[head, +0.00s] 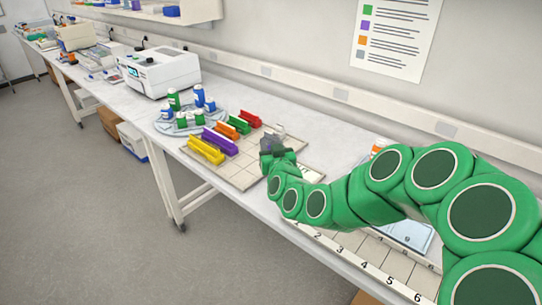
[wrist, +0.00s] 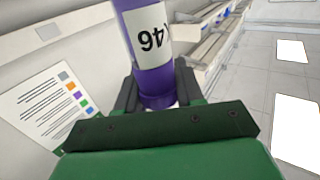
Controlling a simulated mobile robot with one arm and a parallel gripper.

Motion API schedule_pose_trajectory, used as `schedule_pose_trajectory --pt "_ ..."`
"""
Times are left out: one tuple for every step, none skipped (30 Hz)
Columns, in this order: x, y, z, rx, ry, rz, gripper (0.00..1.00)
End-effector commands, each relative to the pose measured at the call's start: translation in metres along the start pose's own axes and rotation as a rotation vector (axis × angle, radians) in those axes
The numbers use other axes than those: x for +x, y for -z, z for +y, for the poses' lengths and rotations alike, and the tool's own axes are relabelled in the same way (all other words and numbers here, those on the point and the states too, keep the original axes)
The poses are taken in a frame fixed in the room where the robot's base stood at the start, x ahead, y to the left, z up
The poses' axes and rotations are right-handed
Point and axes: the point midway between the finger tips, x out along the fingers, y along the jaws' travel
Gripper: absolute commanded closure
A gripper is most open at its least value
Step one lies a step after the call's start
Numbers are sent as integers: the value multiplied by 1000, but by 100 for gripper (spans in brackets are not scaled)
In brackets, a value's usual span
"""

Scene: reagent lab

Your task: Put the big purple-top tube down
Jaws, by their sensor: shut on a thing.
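The big purple-top tube (wrist: 152,55) fills the upper middle of the wrist view. It has a purple cap end and a white label with dark characters that read upside down there. My gripper (wrist: 156,90) is shut on it, with a dark finger on each side near the purple end. In the head view my gripper (head: 272,148) is over the bench, at the right side of the gridded board with the coloured racks. The tube is hard to make out there. Whether its lower end touches anything cannot be told.
On the gridded board (head: 238,178) stand yellow (head: 206,150), purple (head: 221,141), orange, green and red racks. Left of them, a round tray (head: 165,127) holds several green and blue tubes. A white machine (head: 160,72) stands behind. A numbered strip (head: 362,262) lies at the front right.

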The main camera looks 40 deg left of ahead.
Motion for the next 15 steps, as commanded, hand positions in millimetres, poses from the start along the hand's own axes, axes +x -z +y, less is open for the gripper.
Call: schedule_pose_trajectory --pt "0 10 0 0 -1 5 100" --pt "0 14 0 0 -1 5 100" --pt "0 20 0 0 -1 6 100" --pt "0 23 0 -1 -1 7 100" --pt "0 26 0 -1 -1 6 100" --pt "0 30 0 -1 -1 5 100" --pt "0 32 0 -1 -1 5 100" --pt "0 34 0 -1 0 4 100" --pt "0 36 0 0 0 3 100" --pt "0 37 0 0 0 2 100" --pt "0 38 0 1 0 1 100" --pt "0 39 0 1 0 1 100" --pt "0 40 0 1 -1 0 100" --pt "0 40 0 1 -1 0 100" --pt "0 40 0 1 -1 0 100"
